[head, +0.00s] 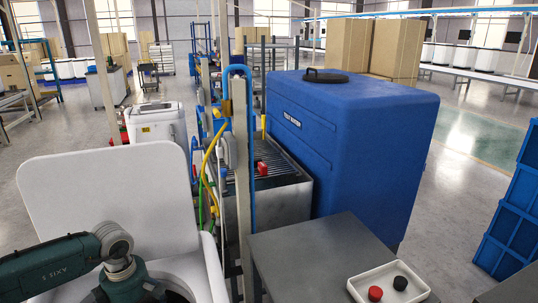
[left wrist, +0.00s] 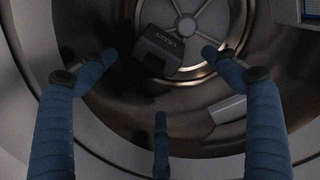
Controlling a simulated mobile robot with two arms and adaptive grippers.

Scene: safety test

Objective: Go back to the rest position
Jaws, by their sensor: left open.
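My left arm comes in from the lower left in the head view, over a white machine (head: 110,195) with its lid raised. The gripper itself is not clear there. In the left wrist view my left gripper (left wrist: 160,72) has its blue fingers spread apart, with nothing between them. It faces a round metal drum (left wrist: 205,95). A dark block with a small label (left wrist: 162,48) lies in the drum beyond the fingertips. A pale grey block (left wrist: 228,108) shows at the drum's right side, partly behind a finger. My right gripper is in neither view.
A grey table (head: 300,255) stands right of the machine, with a white tray (head: 357,291) holding a red knob-like piece (head: 375,293) and a black one (head: 400,282). A post (head: 241,170) with hoses and a large blue tank (head: 350,130) stand behind. Blue crates (head: 515,220) are at right.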

